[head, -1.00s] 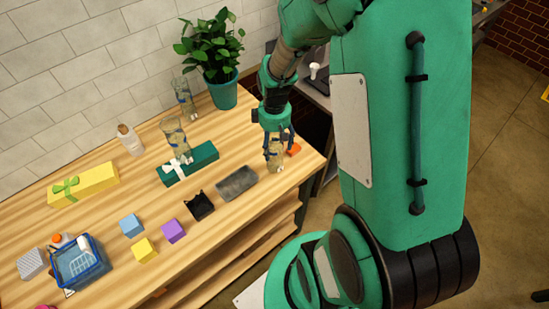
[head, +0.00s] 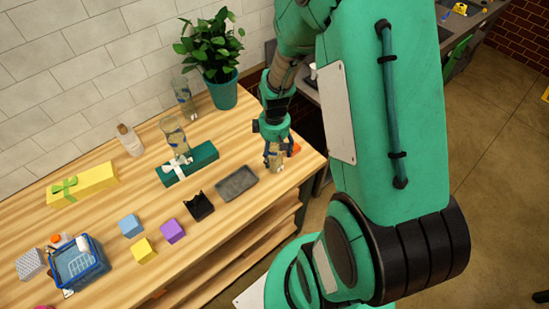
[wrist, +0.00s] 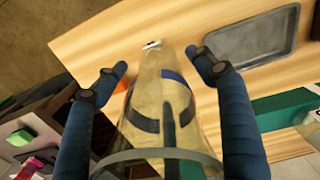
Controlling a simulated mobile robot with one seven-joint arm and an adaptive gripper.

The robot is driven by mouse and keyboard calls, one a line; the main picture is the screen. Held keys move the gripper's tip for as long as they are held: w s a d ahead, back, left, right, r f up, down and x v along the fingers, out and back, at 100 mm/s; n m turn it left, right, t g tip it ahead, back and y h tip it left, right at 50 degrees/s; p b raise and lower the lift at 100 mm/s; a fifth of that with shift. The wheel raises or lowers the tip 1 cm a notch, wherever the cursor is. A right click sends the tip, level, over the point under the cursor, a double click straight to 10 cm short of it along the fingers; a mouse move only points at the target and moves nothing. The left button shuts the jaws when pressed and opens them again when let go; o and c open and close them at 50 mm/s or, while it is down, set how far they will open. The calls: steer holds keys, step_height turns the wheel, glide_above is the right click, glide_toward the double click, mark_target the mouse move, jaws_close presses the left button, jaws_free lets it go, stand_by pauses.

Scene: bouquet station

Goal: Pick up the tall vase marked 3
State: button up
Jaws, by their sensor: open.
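A tall clear glass vase (head: 275,161) stands near the right end of the wooden table. My gripper (head: 277,150) is over it with the fingers pointing down around its upper part. In the wrist view the vase (wrist: 158,88) is between my two open fingers (wrist: 152,68), with a gap showing on both sides. Dark and blue marks show on its glass, but I cannot read a number. Two other glass vases stand farther back: one behind the green gift box (head: 173,130), one near the wall (head: 184,98).
A grey tray (head: 236,184) lies just left of the vase. An orange item (head: 295,149) is close behind it. The table's edge is close on the right.

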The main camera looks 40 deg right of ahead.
steer(key=shift+c, duration=0.6)
steer(key=c, duration=1.6)
steer(key=shift+r, duration=0.25)
steer(key=shift+r, duration=0.55)
step_height(320, 180, up, 2)
steer(key=shift+w+r, duration=0.1)
steer(key=s+a, duration=0.2)
steer(key=s, duration=0.3)
steer(key=s+a+r, duration=0.1)
steer(key=s+a, duration=0.1)
steer(key=s, duration=0.3)
steer(key=s+a+p, duration=0.1)
steer(key=s+a, duration=0.1)
steer(key=s, duration=0.2)
steer(key=shift+s+a+r, duration=0.15)
steer(key=shift+s+a, duration=0.05)
steer(key=shift+s, duration=0.2)
